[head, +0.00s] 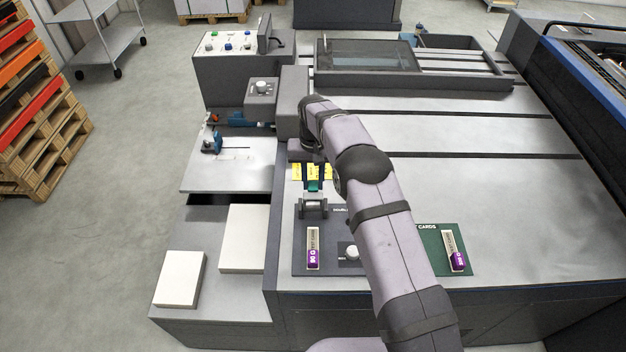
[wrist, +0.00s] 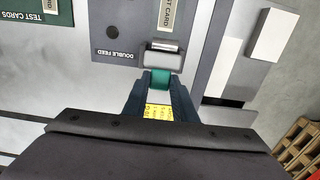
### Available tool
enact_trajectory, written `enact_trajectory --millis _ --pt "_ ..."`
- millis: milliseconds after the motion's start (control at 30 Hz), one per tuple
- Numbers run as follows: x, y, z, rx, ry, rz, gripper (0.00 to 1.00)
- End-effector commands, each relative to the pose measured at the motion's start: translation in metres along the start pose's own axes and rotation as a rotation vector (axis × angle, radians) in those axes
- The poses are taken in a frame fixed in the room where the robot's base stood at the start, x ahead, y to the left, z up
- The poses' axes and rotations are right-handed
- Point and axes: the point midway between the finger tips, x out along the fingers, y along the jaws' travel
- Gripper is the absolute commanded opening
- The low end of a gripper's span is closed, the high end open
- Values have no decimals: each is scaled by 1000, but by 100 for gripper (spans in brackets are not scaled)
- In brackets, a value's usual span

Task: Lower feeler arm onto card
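The feeler arm ends in a grey roller bracket (head: 313,206) on the dark double-feed panel (head: 330,266); the bracket also shows in the wrist view (wrist: 163,54). Its teal tab (wrist: 160,80) lies between the dark fingertips of my gripper (wrist: 161,83), which appear to touch both sides of it. The roller's height above the panel cannot be told.
A second purple-ended card (head: 454,250) lies on the green test-card mat (head: 430,263). Yellow labels (wrist: 158,112) show behind the fingers. White paper stacks (head: 180,279) lie at the left.

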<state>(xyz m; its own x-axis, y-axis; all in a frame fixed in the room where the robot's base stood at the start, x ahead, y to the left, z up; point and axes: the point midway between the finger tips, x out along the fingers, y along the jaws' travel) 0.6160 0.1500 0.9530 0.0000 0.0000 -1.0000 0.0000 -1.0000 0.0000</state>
Motion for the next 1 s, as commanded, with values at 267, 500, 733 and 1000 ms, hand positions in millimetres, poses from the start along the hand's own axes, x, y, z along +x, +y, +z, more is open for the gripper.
enact_trajectory --millis 267,500,733,1000 --pt "0 0 0 0 2 0 0" --pt "0 0 3 -1 25 0 0" --pt "1 0 9 0 80 0 0" --pt "2 0 18 -2 169 0 0"
